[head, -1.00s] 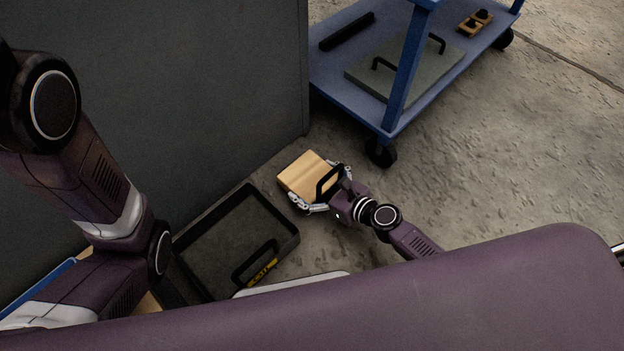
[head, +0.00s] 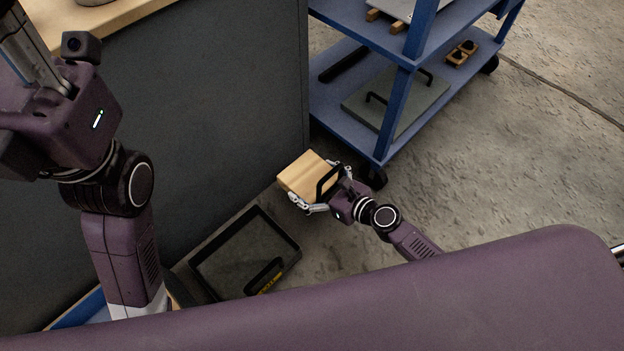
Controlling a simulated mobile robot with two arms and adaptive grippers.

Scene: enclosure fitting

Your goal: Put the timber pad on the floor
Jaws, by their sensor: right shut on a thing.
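The timber pad (head: 302,174) is a light wooden block with a black handle, in the middle of the head view. My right gripper (head: 323,189) is shut on it, with fingers at both sides of the handle end. The pad hangs above the floor (head: 420,215), between the grey cabinet and the cart. My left gripper (head: 30,45) is at the upper left, partly cut off by the frame edge; its fingers cannot be made out clearly.
A black open tray (head: 285,232) with a yellow-marked handle lies on the floor, lower left of the pad. A grey cabinet (head: 230,90) stands behind. A blue wheeled cart (head: 355,140) is at upper right, carrying a grey panel (head: 385,105). Floor at right is clear.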

